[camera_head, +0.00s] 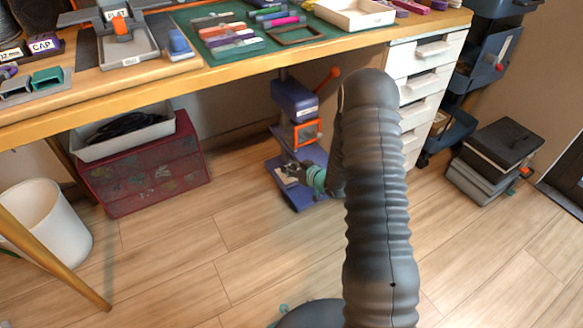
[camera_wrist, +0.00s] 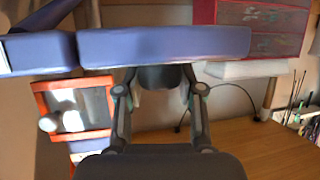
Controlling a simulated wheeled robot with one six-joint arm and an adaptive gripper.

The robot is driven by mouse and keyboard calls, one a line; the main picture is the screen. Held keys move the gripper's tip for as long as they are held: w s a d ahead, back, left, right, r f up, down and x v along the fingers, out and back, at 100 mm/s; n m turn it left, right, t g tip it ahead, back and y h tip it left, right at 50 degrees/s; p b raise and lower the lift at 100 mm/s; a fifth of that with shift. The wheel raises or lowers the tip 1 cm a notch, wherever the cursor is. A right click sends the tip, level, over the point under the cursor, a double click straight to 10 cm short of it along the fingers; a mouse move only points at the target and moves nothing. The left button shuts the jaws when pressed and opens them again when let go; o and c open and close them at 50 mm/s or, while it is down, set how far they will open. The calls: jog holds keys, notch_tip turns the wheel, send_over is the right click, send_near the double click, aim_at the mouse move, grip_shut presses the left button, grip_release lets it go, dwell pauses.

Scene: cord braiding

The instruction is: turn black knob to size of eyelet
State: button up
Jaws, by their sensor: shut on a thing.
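A purple press-like machine (camera_head: 293,97) with an orange frame (camera_head: 307,133) stands on the floor below the bench. My gripper (camera_head: 292,171) is low at the machine, above its purple base (camera_head: 303,192). The wrist view looks upside down; there my gripper (camera_wrist: 161,82) is shut, its two fingers on either side of the black knob (camera_wrist: 160,78), right under a long purple part of the machine (camera_wrist: 165,46). The orange frame (camera_wrist: 73,110) is to the left. The knob is small and partly hidden by my fingers; its marking and any eyelet cannot be read.
An orange-tipped lever (camera_head: 330,76) sticks up right of the machine. A red drawer box (camera_head: 145,172) with a pale tray (camera_head: 125,133) stands left. White drawers (camera_head: 418,85) stand right. The bench edge (camera_head: 235,77) runs above. The floor in front is clear.

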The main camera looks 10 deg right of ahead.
jog(key=shift+f+m+b, duration=0.1)
jog(key=shift+m+b, duration=0.2)
jog(key=shift+b, duration=0.2)
jog(key=shift+a+h, duration=0.1)
jog(key=shift+h, duration=0.4)
jog(key=m+t+h+b, duration=0.1)
jog(key=m+h+b, duration=0.1)
jog(key=shift+m, duration=0.3)
jog(key=m+h, duration=0.2)
jog(key=h, duration=0.1)
jog(key=shift+t, duration=0.4)
jog(key=shift+m+g+h, duration=0.3)
jog(key=shift+m+h, duration=1.4)
jog(key=shift+h, duration=0.1)
jog(key=shift+m+h, duration=0.3)
jog(key=shift+h, duration=0.1)
jog(key=o, duration=1.2)
jog(key=shift+c, duration=0.2)
